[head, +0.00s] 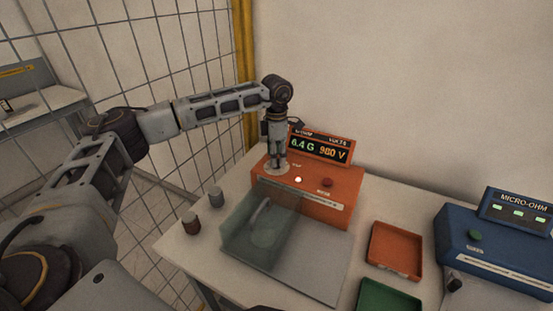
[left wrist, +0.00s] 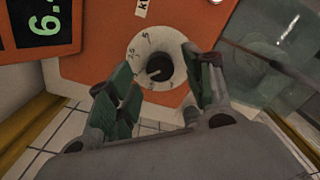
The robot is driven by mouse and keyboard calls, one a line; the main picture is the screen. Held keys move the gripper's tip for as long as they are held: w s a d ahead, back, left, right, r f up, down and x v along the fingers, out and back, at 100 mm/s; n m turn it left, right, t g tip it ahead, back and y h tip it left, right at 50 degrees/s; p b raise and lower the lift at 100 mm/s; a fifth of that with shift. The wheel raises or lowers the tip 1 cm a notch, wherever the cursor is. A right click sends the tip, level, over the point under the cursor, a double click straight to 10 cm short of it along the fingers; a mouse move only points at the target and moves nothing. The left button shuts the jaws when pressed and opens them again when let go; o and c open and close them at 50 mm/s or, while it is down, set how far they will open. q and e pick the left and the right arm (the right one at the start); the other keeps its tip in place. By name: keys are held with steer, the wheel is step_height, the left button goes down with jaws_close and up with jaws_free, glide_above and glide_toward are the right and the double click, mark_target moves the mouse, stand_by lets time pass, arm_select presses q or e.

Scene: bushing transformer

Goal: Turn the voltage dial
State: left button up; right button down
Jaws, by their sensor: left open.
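The orange meter (head: 335,200) stands on the table with a raised display (head: 320,147) that reads "6.4 G" and "980 V". The voltage dial (head: 267,171) is a pale disc at the left of its top. In the left wrist view the dial (left wrist: 149,42) shows numbers around a dark central knob (left wrist: 159,69). My left gripper (head: 278,164) points down over the dial. In the left wrist view its open fingers (left wrist: 160,78) lie on either side of the knob. I cannot tell whether they touch it. My right gripper is not in view.
A translucent cover (head: 250,228) stands in front of the meter. Two small cylinders (head: 191,223) (head: 216,196) are at the table's left. An orange tray (head: 395,268), a green tray (head: 388,283) and a blue micro-ohm meter (head: 490,258) are at the right. A wire fence (head: 180,60) is behind my left arm.

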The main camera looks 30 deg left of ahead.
arm_select(q)
steer(key=shift+f, duration=1.15)
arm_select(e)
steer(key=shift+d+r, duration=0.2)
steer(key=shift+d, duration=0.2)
arm_select(q)
steer(key=c, duration=1)
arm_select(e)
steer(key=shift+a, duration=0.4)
